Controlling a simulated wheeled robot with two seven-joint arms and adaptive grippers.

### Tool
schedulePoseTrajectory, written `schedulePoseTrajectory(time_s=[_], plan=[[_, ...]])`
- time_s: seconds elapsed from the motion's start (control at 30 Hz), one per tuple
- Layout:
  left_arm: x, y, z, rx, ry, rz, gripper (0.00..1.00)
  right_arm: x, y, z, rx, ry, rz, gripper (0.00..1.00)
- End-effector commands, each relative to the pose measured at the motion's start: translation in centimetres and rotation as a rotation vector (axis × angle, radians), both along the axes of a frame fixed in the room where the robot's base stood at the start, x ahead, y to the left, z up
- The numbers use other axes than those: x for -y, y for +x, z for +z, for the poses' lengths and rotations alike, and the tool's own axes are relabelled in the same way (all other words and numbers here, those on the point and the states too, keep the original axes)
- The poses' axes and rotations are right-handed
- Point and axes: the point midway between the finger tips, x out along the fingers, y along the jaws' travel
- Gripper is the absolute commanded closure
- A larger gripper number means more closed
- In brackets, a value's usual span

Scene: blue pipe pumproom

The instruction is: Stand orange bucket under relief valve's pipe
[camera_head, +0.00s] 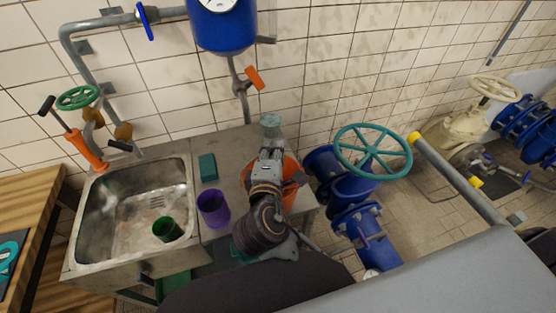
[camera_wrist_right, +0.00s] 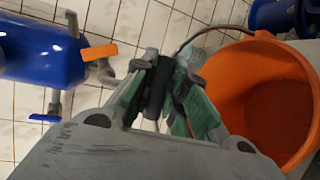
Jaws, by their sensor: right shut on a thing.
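The orange bucket (camera_head: 291,170) shows at the right end of the sink counter, largely hidden under my right arm. In the right wrist view the bucket (camera_wrist_right: 262,90) is at the right, its open mouth facing the camera and its inside looking empty. My right gripper (camera_head: 270,122) is shut on the dark grip of the bucket's wire handle (camera_wrist_right: 157,88). The pipe (camera_head: 243,104) with an orange lever (camera_head: 254,77) comes down from the blue tank (camera_head: 222,28), beyond and left of the bucket. I cannot tell whether the bucket touches the counter. My left gripper is out of view.
A purple cup (camera_head: 213,208) and a green sponge (camera_head: 208,167) are on the counter left of the bucket. A green cup (camera_head: 167,229) is in the metal sink (camera_head: 135,208). Blue piping with a teal handwheel (camera_head: 373,152) stands close on the right. The tiled wall is behind.

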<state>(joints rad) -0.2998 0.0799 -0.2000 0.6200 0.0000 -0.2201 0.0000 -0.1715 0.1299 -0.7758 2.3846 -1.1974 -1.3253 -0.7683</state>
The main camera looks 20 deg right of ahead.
Motion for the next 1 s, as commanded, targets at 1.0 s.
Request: schedulePoseTrajectory(time_s=[1.0], plan=[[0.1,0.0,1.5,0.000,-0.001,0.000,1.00,2.8,7.3,0.3,0.003,-0.001,-0.002,1.00]])
